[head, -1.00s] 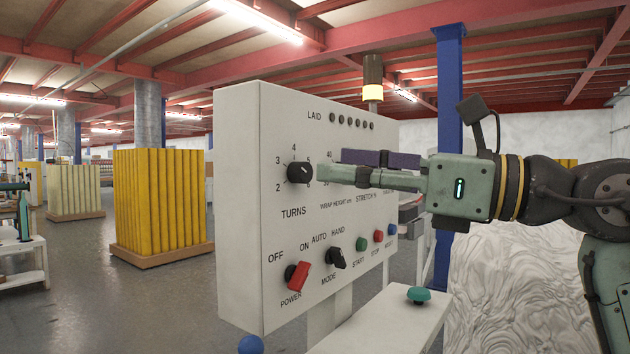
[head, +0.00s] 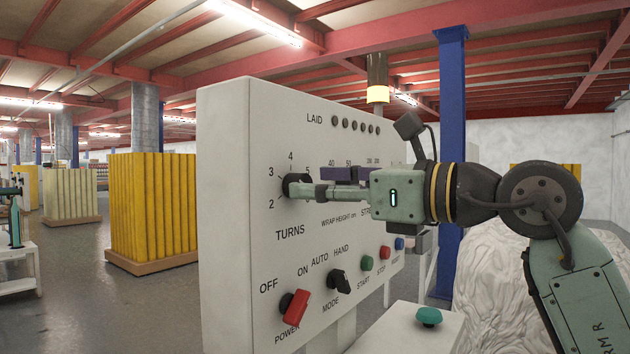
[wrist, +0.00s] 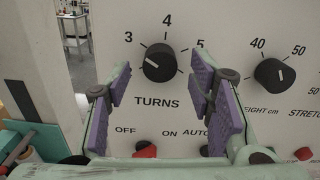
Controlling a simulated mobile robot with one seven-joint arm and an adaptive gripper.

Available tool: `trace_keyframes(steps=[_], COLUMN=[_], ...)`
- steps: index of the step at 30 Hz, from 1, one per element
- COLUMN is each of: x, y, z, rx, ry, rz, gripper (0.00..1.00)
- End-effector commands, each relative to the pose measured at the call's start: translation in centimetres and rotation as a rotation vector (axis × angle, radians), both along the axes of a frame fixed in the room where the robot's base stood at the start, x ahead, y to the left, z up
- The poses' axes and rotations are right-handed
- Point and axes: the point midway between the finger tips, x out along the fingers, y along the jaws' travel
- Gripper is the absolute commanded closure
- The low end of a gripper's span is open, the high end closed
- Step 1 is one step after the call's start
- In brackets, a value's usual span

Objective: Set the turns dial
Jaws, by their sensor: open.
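The black TURNS dial (head: 295,186) sits on the white control panel (head: 222,210), with numbers around it. In the wrist view the dial (wrist: 159,63) has a white mark pointing left and slightly up, towards the 3 side; the 2 is hidden there. My gripper (head: 312,191) reaches in from the right at the dial's height and partly covers it. In the wrist view my gripper (wrist: 161,80) is open, its purple-padded fingers apart on either side of the dial's lower part. I cannot tell whether they touch it.
The wrap-height dial (wrist: 274,74) is close right of the gripper. Below are the red POWER switch (head: 294,305), the black MODE switch (head: 340,281) and several push buttons. A green mushroom button (head: 429,315) stands on a white box at the lower right.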

Motion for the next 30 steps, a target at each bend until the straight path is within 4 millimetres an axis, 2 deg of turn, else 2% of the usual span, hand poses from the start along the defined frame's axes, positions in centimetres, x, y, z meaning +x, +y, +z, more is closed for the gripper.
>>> trace_keyframes(steps=[5, 14, 30], x=[0.76, 0.86, 0.85], y=[1.09, 1.21, 1.18], z=[0.03, -0.01, 0.0], rx=[0.001, 0.001, 0.001], ry=[-0.001, -0.001, -0.001], rz=[0.0, 0.0, 0.0], gripper=[0.52, 0.52, 0.88])
